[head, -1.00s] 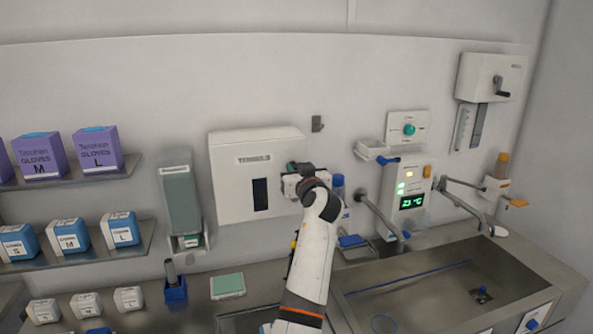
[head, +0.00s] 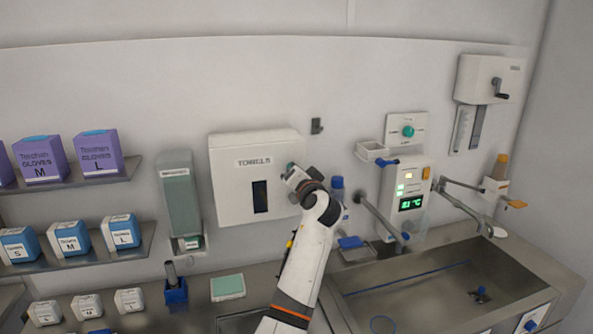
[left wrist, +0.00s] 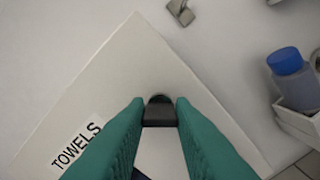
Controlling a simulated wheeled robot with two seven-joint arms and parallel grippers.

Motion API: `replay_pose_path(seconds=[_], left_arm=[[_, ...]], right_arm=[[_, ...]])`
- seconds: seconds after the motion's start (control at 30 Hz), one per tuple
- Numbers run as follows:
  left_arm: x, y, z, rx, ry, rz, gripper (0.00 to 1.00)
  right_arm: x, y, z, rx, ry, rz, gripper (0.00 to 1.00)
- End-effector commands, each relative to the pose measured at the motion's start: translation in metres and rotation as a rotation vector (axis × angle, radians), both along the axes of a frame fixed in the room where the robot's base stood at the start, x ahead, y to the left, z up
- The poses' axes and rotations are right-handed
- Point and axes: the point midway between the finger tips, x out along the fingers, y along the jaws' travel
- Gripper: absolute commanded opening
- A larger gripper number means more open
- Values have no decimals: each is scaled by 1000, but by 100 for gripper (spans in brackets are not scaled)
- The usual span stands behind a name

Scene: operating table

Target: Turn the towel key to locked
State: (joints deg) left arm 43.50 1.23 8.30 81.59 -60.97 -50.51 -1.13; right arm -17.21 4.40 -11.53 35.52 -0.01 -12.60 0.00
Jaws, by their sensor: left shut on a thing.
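The white towel dispenser (head: 232,195), labelled TOWELS, hangs on the wall in the middle of the head view. It also fills much of the left wrist view (left wrist: 110,90), where it looks turned at a slant. My left gripper (head: 291,170) is at the dispenser's right side, rolled at a slant. In the left wrist view its two teal fingers (left wrist: 160,112) are shut on the small dark key (left wrist: 160,116) on the dispenser's face. In the head view the key is hidden behind my gripper. My right gripper is not in view.
A grey wall bracket (head: 317,125) is just above right of the dispenser. A blue-capped bottle (head: 337,188) stands close right of my arm. A green-grey dispenser (head: 180,195) hangs to the left. The sink (head: 420,295) lies at lower right.

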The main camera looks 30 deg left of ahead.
Motion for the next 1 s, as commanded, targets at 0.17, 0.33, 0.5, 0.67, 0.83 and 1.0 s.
replay_pose_path(seconds=[0.17, 0.33, 0.5, 0.67, 0.83, 1.0], left_arm=[[0, 1, 3, 112, 130, 1, 0], [0, 1, 3, 216, 252, 2, 0], [0, 1, 3, 315, 368, 3, 0], [0, 1, 3, 397, 463, 2, 0], [0, 1, 2, 465, 542, 3, 0], [0, 1, 2, 508, 594, 4, 0]], right_arm=[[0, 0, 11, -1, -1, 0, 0], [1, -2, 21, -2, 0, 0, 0], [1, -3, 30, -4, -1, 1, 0], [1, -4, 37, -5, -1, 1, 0], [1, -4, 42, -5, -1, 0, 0], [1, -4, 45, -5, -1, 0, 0]])
